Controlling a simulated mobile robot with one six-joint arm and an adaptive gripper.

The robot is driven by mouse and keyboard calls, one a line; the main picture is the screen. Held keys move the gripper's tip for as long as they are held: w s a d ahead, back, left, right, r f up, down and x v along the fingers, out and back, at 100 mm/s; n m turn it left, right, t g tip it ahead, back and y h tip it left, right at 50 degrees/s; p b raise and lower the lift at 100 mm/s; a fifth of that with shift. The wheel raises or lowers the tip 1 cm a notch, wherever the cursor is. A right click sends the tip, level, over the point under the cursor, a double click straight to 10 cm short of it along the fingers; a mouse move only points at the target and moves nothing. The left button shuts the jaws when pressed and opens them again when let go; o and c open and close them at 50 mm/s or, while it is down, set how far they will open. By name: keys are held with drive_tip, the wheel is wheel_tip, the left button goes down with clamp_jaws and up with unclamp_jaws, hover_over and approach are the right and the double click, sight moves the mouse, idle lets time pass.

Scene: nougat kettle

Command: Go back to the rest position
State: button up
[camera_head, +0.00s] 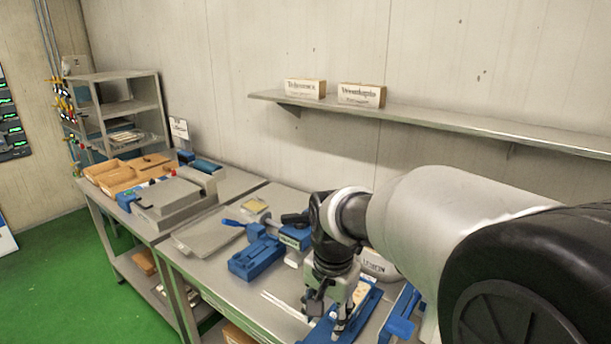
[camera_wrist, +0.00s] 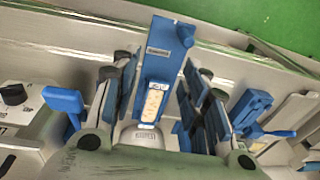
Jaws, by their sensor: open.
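My gripper (camera_head: 330,312) hangs over the workbench at the lower middle of the head view, pointing down, with its tips partly in front of a blue fixture (camera_head: 364,313). In the wrist view my gripper (camera_wrist: 160,105) has its fingers spread wide to either side. The blue fixture (camera_wrist: 165,60) shows between them, with a pale speckled bar (camera_wrist: 153,104) lying along it. The fingers look apart from the bar, and nothing is held. How high the tips are above the fixture I cannot tell.
A blue vise-like device (camera_head: 257,258) stands left of my gripper. A grey machine (camera_head: 178,203) and wooden trays (camera_head: 115,175) are farther left. A wall shelf (camera_head: 430,117) carries two labelled boxes. A white rounded device (camera_head: 380,265) stands behind my gripper. Green floor (camera_head: 60,290) is free at left.

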drive_tip(key=s+d+r+n+t, duration=0.1)
drive_tip(key=s+d+n, duration=0.1)
drive_tip(key=s, duration=0.5)
drive_tip(key=s+d+r+n+t, duration=0.1)
drive_tip(key=s+d+r+n, duration=0.1)
drive_tip(key=s+d, duration=0.2)
drive_tip(key=s+d+r+n+t, duration=0.1)
drive_tip(key=s+d+r+n, duration=0.1)
drive_tip(key=s, duration=0.8)
drive_tip(key=shift+d+r+n, duration=0.25)
drive_tip(key=shift+d+n, duration=0.25)
drive_tip(key=shift+d, duration=0.55)
drive_tip(key=shift+s, duration=0.1)
